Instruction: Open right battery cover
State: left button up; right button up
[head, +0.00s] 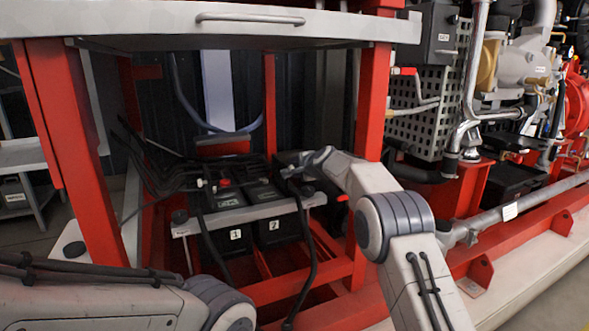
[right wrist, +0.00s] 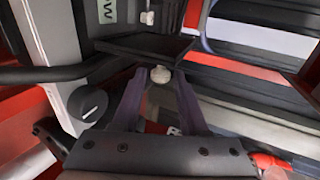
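Two black batteries sit side by side in the red frame in the head view, the left one (head: 235,236) labelled 1 and the right one (head: 273,226) labelled 2. The dark cover (head: 264,194) on top of the right battery lies flat behind the light holding bar. My right gripper (head: 290,166) is above and behind the right battery. In the right wrist view its two fingers (right wrist: 163,80) stand apart, with a pale round knob (right wrist: 161,75) between their tips. A dark plate (right wrist: 145,45) lies just beyond; whether it is the cover I cannot tell. My left gripper is out of view.
A light holding bar (head: 250,213) crosses the battery fronts, with black cables around it. Red posts (head: 371,105) flank the bay, and a grey tabletop (head: 130,22) hangs over it. Pipes and a perforated guard (head: 420,120) stand to the right.

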jog(key=shift+o, duration=0.2)
jog(key=shift+s, duration=0.1)
jog(key=b+v, duration=0.3)
jog(key=v, duration=0.7)
jog(key=shift+s+d, duration=0.1)
